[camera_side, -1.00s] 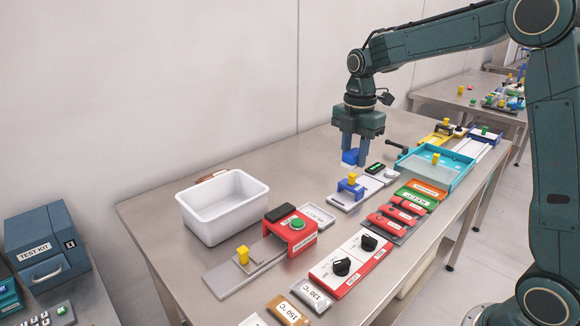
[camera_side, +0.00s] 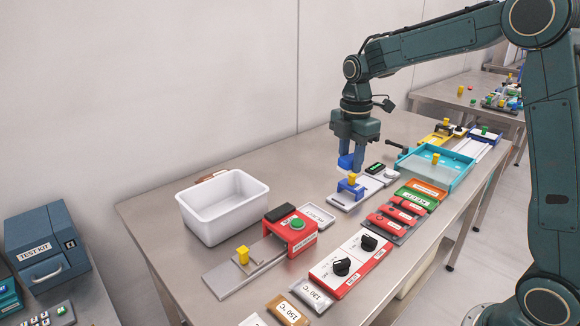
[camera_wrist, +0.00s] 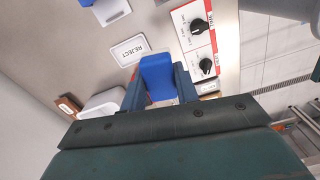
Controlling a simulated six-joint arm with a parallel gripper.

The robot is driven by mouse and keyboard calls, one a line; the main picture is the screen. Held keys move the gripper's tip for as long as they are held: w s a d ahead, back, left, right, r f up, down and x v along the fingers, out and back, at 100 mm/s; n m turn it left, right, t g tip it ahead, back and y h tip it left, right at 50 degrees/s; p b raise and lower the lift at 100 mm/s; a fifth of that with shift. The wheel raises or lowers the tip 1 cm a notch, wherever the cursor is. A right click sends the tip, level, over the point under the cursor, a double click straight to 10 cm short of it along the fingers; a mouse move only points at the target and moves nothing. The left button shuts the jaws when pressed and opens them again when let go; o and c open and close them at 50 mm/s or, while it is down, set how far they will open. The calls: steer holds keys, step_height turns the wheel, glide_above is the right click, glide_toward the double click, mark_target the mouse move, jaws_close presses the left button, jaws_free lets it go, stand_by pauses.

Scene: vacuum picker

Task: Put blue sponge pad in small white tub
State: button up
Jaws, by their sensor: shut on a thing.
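The blue sponge pad (camera_side: 345,161) is held between the blue fingers of my gripper (camera_side: 352,159). In the wrist view, the pad (camera_wrist: 157,72) sits between the two fingertips (camera_wrist: 158,88), and my gripper is shut on it. In the side view, it hangs above the back part of the steel table. The small white tub (camera_side: 189,216) stands upright at the table's left end, well to the left of my gripper, and looks empty. Part of a white container shows at the left of the wrist view, mostly hidden by my gripper.
A red fixture with a green button (camera_side: 295,224) stands between the tub and my gripper. A flat white REJECT plate (camera_side: 318,215) lies beside it. A blue-topped slide with a yellow knob (camera_side: 352,180) is just below my gripper. A teal tray (camera_side: 438,173) is farther right.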

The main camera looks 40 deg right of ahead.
mark_target(249, 203)
steer(key=a+f+m, duration=0.1)
steer(key=m, duration=0.1)
steer(key=a+f+m, duration=0.1)
steer(key=shift+w+f+m, duration=0.1)
steer(key=shift+m, duration=0.3)
steer(key=a+f+m, duration=0.6)
steer(key=m, duration=0.6)
steer(key=w+n, duration=0.2)
steer(key=w, duration=0.1)
steer(key=w+a+n, duration=0.1)
steer(key=w+n, duration=0.1)
steer(key=w, duration=0.1)
steer(key=w+n, duration=0.1)
steer(key=w, duration=0.3)
steer(key=shift+a+n, duration=0.15)
steer(key=shift+n, duration=0.25)
steer(key=w+a+n, duration=0.1)
steer(key=w+n, duration=0.3)
steer(key=w+a+f+n, duration=0.1)
steer(key=w+a+n, duration=0.1)
steer(key=w+n, duration=0.2)
steer(key=w+a+f+n, duration=0.1)
steer(key=w+n, duration=0.3)
steer(key=shift+w+a, duration=0.15)
steer(key=shift+w, duration=0.1)
steer(key=shift+f, duration=0.1)
steer(key=shift+f, duration=3.9)
